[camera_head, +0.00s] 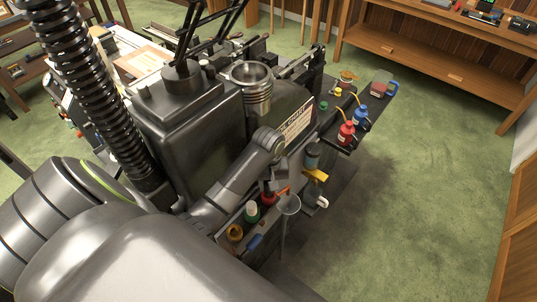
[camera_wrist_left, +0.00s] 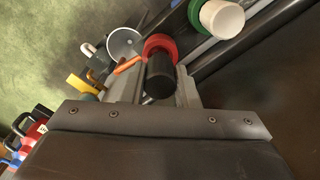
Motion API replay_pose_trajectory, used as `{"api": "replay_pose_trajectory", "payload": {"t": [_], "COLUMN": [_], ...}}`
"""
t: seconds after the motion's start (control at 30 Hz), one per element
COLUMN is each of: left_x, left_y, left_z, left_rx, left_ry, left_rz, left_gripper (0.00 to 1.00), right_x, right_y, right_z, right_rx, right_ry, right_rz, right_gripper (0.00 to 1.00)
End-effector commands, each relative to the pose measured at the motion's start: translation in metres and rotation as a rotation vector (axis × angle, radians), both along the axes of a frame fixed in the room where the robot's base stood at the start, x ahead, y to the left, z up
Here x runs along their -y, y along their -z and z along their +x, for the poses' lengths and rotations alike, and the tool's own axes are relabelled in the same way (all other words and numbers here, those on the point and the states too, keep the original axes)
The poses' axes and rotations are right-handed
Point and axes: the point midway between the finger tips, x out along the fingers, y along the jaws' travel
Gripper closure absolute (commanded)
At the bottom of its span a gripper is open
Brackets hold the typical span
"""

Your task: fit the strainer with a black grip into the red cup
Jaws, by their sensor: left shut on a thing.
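My left gripper (camera_head: 269,186) is low over the shelf on the side of the machine. It also shows in the left wrist view (camera_wrist_left: 160,88), shut on a black cylindrical grip (camera_wrist_left: 159,76). The strainer's head cannot be made out beyond this grip. The red cup (camera_head: 267,198) stands on the shelf just below the gripper. In the left wrist view its red rim (camera_wrist_left: 158,43) shows right behind the black grip, partly covered by it. I cannot tell whether the strainer touches the cup or sits in it. My right gripper is not in view.
A grey funnel-shaped piece (camera_head: 289,205) and an orange hooked part (camera_wrist_left: 128,65) are close beside the cup. A white-and-green container (camera_head: 251,211) stands on the other side. A yellow piece (camera_head: 316,175) and a padlock-like item (camera_head: 321,201) are nearby. Red and blue bottles stand farther back.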

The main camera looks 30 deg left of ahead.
Motion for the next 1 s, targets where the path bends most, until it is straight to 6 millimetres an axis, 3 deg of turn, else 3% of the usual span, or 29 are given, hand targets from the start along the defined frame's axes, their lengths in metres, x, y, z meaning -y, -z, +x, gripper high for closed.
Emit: {"api": "replay_pose_trajectory", "payload": {"t": [0.83,0.87,1.0], "left_x": [0.0,0.0,0.0], "left_y": [0.022,0.021,0.021], "left_z": [0.0,0.0,0.0], "left_rx": [-0.001,0.0,0.0], "left_ry": [0.0,0.001,0.0], "left_rz": [0.0,0.0,0.0], "left_gripper": [1.0,0.69,0.5], "right_x": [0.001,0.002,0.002], "right_y": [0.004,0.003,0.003], "right_z": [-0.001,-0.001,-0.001], "right_rx": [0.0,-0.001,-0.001], "right_ry": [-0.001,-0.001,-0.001], "right_rz": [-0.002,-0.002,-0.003], "right_gripper": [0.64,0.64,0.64]}}
